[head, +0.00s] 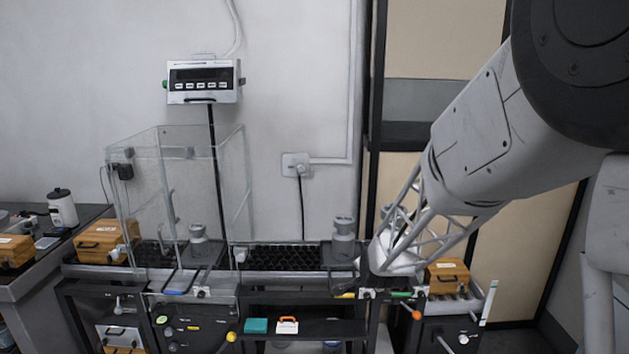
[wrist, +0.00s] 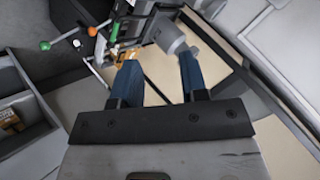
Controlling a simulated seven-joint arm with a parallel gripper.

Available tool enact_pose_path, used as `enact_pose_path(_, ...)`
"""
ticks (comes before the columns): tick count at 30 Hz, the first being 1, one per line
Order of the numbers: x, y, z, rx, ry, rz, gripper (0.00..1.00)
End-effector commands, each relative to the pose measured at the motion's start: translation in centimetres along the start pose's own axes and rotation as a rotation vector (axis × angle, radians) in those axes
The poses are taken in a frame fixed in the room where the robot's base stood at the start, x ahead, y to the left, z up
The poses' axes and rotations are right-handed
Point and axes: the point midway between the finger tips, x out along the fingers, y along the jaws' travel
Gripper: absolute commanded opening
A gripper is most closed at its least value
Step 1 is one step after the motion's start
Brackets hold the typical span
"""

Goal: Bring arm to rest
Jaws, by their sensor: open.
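My arm reaches in from the right in the head view, over the right part of the bench. Its far end hides part of the bench there, and my gripper's fingers cannot be made out in that view. In the wrist view my gripper (wrist: 160,62) shows two blue fingers spread apart with nothing held between them. A grey cylindrical weight (wrist: 168,34) lies beyond the fingertips, apart from them as far as I can tell. In the head view a grey weight (head: 343,240) stands on a dark stand just left of my arm's end.
A scale display (head: 203,82) is on the wall. A wooden case (head: 448,275) sits right of my arm's end. Coloured-knob levers line the bench front.

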Motion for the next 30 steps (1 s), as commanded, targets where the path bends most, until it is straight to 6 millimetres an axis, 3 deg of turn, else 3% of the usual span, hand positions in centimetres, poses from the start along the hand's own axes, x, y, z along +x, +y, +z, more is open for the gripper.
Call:
enact_pose_path(13,-13.2,2.1,0.3,-0.268,-0.138,0.134,0.4)
enact_pose_path(30,-29.5,8.0,3.7,-0.601,-0.365,0.263,0.4)
